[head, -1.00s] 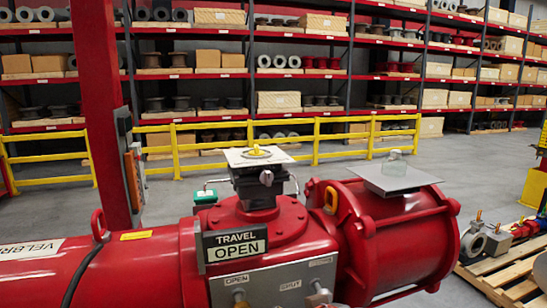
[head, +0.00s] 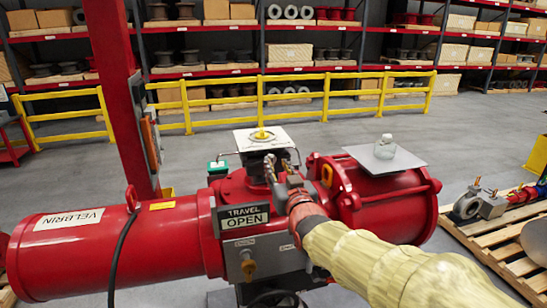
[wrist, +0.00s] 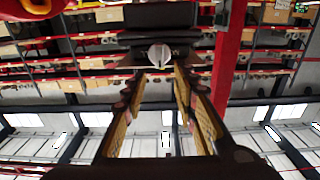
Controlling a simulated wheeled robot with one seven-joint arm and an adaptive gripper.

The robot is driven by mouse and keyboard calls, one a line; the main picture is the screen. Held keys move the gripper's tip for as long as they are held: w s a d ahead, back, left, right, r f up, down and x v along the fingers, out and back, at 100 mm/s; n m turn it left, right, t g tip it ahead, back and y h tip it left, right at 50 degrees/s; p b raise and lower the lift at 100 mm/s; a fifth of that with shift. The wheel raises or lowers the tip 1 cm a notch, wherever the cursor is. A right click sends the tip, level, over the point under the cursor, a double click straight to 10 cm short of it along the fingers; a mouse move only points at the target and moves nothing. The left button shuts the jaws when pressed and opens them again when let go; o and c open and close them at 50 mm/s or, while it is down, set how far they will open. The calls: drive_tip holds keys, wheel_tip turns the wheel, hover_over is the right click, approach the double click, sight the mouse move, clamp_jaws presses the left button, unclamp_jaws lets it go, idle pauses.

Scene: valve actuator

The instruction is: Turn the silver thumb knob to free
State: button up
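The silver thumb knob (wrist: 159,54) shows in the wrist view as a round face with a vertical bar, on a dark block. In the head view my gripper hides it at the top of the red actuator (head: 182,222). My gripper (head: 279,168) is in front of the dark block. In the wrist view its two yellow-padded fingers (wrist: 161,76) stand apart, with the knob in line with the gap at their tips. Nothing is held between the pads. I cannot tell whether the tips are beside the knob or just short of it.
A metal plate with a yellow piece (head: 262,134) sits above the dark block. A plate on the right carries a glass jar (head: 385,147). A TRAVEL OPEN sign (head: 243,217) is on the front left. A red column (head: 120,90) stands behind left; a yellow rail (head: 300,95) runs behind.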

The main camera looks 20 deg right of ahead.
sight(272, 157)
drive_tip(key=shift+w+p, duration=0.55)
drive_tip(key=shift+w, duration=1.75)
drive_tip(key=shift+c, duration=1.4)
drive_tip(key=c, duration=0.4)
clamp_jaws()
